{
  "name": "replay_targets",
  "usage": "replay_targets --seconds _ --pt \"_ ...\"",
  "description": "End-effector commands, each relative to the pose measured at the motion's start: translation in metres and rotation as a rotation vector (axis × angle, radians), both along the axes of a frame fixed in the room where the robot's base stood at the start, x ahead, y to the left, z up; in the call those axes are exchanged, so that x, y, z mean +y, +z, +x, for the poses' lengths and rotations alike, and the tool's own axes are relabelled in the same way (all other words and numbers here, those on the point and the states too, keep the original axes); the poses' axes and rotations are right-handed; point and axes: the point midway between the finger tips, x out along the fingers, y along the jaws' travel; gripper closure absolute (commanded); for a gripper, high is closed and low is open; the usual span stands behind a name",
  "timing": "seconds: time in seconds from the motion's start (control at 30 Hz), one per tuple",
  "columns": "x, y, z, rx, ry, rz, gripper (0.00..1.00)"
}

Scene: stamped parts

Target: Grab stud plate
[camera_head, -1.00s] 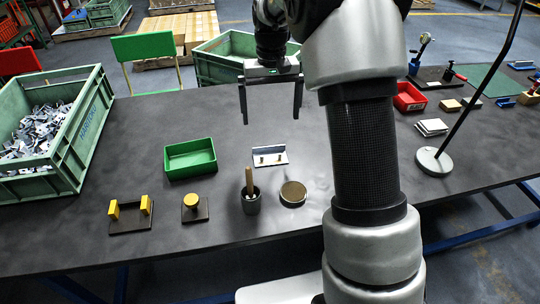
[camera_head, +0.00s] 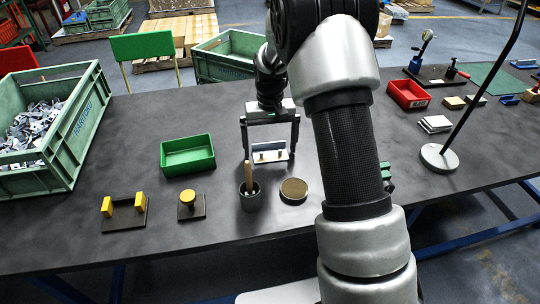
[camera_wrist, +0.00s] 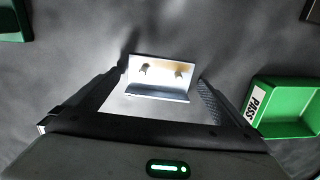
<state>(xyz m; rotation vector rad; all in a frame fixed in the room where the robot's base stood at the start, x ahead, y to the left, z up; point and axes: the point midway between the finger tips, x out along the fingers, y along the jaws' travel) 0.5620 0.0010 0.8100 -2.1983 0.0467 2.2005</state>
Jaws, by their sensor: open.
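The stud plate (camera_head: 269,152) is a small bent metal plate with two studs, lying on the dark table. My gripper (camera_head: 269,155) is open over it, with one finger to each side in the head view. In the wrist view the stud plate (camera_wrist: 160,76) lies between the two spread fingertips (camera_wrist: 162,78), its studs facing the camera. A gap shows between the plate and each finger. Nothing is held. How high the fingertips are above the table is hard to tell.
A green tray (camera_head: 188,155) is left of the plate. A dark cup with a wooden handle (camera_head: 250,196) and a round disc (camera_head: 293,190) stand in front. Yellow-topped fixtures (camera_head: 124,213) are at front left. A lamp base (camera_head: 438,158) and red bin (camera_head: 408,95) are at right.

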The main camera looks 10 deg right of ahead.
Motion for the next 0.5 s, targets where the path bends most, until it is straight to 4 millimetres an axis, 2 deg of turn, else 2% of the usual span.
replay_targets --seconds 0.23,0.5 --pt "-0.0001 -0.0034 0.0005 -0.002 0.0 0.0 0.0" --pt "0.0 -0.0033 0.0004 -0.002 0.0 0.0 0.46"
